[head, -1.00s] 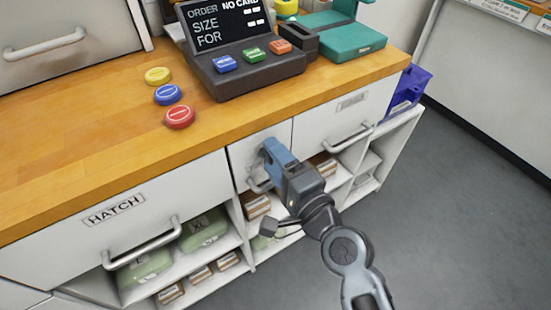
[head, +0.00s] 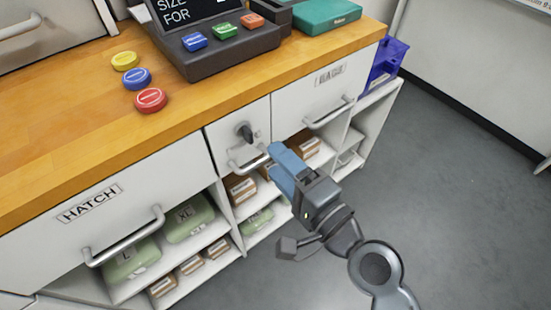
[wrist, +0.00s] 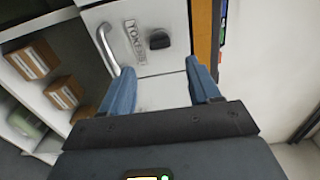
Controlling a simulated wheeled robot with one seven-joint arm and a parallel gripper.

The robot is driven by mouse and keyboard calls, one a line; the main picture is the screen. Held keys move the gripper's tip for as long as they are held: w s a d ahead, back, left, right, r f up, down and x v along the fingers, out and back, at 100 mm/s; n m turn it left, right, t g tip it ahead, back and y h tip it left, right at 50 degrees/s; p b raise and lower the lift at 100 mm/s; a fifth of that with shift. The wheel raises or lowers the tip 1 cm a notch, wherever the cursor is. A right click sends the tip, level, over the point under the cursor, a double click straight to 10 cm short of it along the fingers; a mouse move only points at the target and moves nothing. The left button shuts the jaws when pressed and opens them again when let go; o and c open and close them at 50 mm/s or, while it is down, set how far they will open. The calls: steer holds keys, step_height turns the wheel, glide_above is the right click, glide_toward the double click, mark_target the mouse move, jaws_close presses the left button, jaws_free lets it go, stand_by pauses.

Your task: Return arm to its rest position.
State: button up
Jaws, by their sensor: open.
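My gripper (head: 277,160) is open and empty, with blue fingers. In the head view it stands in front of the small middle drawer (head: 222,142), near the drawer's bar handle (head: 248,164). A dark knob (head: 245,131) on that drawer is uncovered and clear of the fingers. In the wrist view the two fingers (wrist: 162,88) are spread apart, with the knob (wrist: 159,41) and a label reading TOKENS (wrist: 133,42) beyond and between them. My arm reaches in from the lower right of the head view.
The wooden counter (head: 60,150) carries yellow, blue and red buttons and a dark terminal (head: 215,50). The HATCH drawer (head: 60,235) is at left. Open shelves below hold green packs (head: 188,218) and brown boxes (head: 240,188). Grey floor (head: 440,190) at right is clear.

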stand_by(0.4)
steer(key=s+d+f+n+h+p, duration=0.3)
steer(key=s+d+h, duration=0.4)
steer(key=s+d, duration=0.65)
steer(key=s+d+r+n+h+p, duration=0.1)
steer(key=s+r+n, duration=0.3)
steer(key=s, duration=0.5)
steer(key=s+d+r+n+h+p, duration=0.2)
steer(key=s+d+r+n, duration=0.1)
steer(key=s+r, duration=0.4)
steer(key=shift+s+d+r+n, duration=0.15)
steer(key=shift+s+d+n, duration=0.25)
steer(key=shift+s+n, duration=0.4)
steer(key=shift+c, duration=0.2)
